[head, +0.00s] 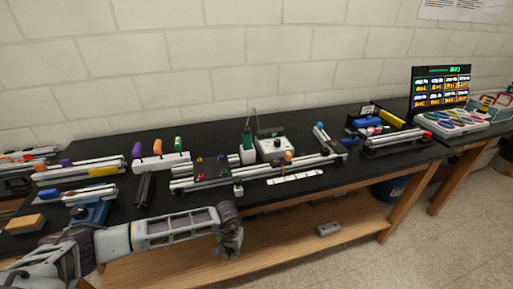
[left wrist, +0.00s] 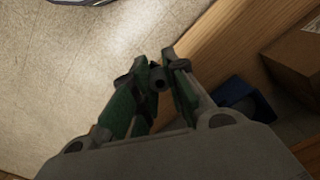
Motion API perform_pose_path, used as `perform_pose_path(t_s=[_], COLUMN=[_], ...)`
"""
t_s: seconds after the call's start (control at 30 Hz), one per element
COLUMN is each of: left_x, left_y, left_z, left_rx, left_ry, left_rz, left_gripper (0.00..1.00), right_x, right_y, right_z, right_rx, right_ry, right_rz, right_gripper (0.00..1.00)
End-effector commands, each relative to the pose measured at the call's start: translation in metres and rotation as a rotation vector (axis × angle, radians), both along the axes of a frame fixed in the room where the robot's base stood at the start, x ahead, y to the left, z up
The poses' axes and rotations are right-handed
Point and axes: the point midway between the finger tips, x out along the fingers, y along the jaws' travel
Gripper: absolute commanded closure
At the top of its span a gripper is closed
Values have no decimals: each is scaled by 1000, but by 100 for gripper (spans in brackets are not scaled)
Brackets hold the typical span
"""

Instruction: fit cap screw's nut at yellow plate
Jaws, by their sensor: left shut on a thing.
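My left gripper (head: 232,240) hangs in front of the bench's front edge, over the lower shelf. In the left wrist view its green-padded fingers (left wrist: 157,80) are closed on a small dark round piece (left wrist: 158,78), which looks like the cap screw. A yellow piece (head: 103,172) lies on bars at the left of the bench; I cannot tell whether it is the yellow plate. The extrusion frame (head: 255,174) lies mid-bench with small coloured parts on it. No nut can be made out at this size. My right gripper is not in view.
The black bench top (head: 330,195) is clear along its front right. A grey device with a knob (head: 272,149) stands behind the frame. The wooden lower shelf (head: 290,235) holds a small grey box (head: 328,229). A screen (head: 441,87) stands at the far right.

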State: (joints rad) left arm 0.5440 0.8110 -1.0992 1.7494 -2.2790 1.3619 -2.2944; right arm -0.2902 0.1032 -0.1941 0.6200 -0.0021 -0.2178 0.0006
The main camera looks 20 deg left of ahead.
Motion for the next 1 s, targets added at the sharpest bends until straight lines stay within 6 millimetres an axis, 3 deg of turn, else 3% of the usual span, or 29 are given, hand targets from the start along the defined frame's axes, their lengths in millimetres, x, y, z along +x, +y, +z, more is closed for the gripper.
perform_pose_path(t_s=[0.37, 0.53, 0.77, 1.0], left_x=[0, 1, 2, 5], left_y=[-2, -14, -56, -101], left_z=[0, 2, 10, 28], left_rx=[-1, -3, -7, -6], left_ry=[0, 1, 4, 2], left_rz=[1, 14, 76, 248], left_gripper=[100, 100, 100, 100], right_x=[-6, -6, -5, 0], right_y=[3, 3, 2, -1], right_z=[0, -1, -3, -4], right_rx=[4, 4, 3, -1], right_ry=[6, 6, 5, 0], right_rz=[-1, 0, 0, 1], right_gripper=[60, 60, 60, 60])
